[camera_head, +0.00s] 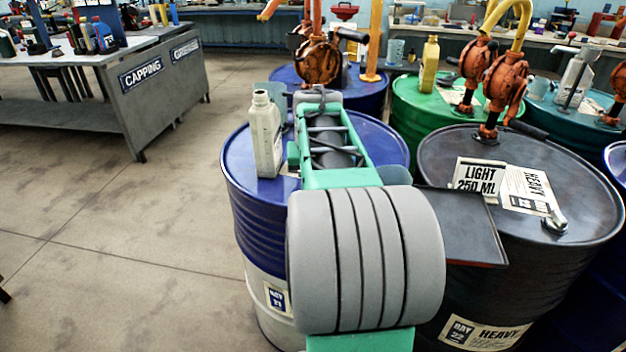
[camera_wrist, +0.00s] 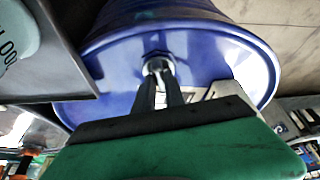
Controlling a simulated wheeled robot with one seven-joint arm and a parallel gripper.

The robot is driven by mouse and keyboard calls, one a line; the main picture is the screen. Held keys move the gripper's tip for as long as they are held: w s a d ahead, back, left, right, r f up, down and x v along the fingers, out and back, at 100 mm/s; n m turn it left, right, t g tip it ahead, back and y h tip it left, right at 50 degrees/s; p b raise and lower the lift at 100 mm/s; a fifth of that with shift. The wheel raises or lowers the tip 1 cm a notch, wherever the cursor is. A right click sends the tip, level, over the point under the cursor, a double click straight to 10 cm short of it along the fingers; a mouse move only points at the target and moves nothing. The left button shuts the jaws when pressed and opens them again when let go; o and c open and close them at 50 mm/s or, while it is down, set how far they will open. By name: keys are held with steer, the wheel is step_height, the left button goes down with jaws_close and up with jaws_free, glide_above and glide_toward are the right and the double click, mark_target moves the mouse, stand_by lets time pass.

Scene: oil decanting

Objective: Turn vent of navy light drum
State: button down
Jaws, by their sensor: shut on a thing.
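The navy drum (camera_head: 236,182) stands in front of me, its lid largely covered by my arm in the head view. The wrist view shows its blue lid (camera_wrist: 112,62) with a small metal vent (camera_wrist: 157,62) near the rim. My gripper (camera_wrist: 160,72) is at the vent, its two dark fingers close together and shut on it. The fingertips hide part of the vent, so its exact angle is not clear. In the head view the vent and fingertips are hidden behind my arm.
A grey bottle (camera_head: 265,137) stands on the navy lid, left of my arm. A dark tray (camera_head: 462,228) is to the right, beside the black heavy drum (camera_head: 440,165). Orange pumps (camera_head: 504,80) rise behind. The capping table (camera_head: 165,85) is far left; floor between is clear.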

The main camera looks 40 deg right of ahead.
steer(key=shift+m, duration=0.5)
steer(key=c, duration=1.4)
jaws_free()
steer(key=v, duration=0.8)
steer(key=shift+w+p, duration=0.15)
steer(key=shift+p, duration=0.2)
steer(key=shift+a, duration=0.2)
steer(key=a+n+p, duration=0.3)
steer(key=a+p, duration=0.2)
steer(key=a, duration=0.7)
steer(key=s+a+f+n+y+p, duration=0.1)
steer(key=s+a+n+p, duration=0.2)
steer(key=a, duration=0.5)
steer(key=s+a+f+n+y+p, duration=0.1)
steer(key=s+a+f+n+p, duration=0.1)
steer(key=s+a, duration=0.3)
steer(key=a+n, duration=0.1)
steer(key=a, duration=0.3)
steer(key=shift+f+y+p, duration=0.35)
steer(key=shift+y+p, duration=0.05)
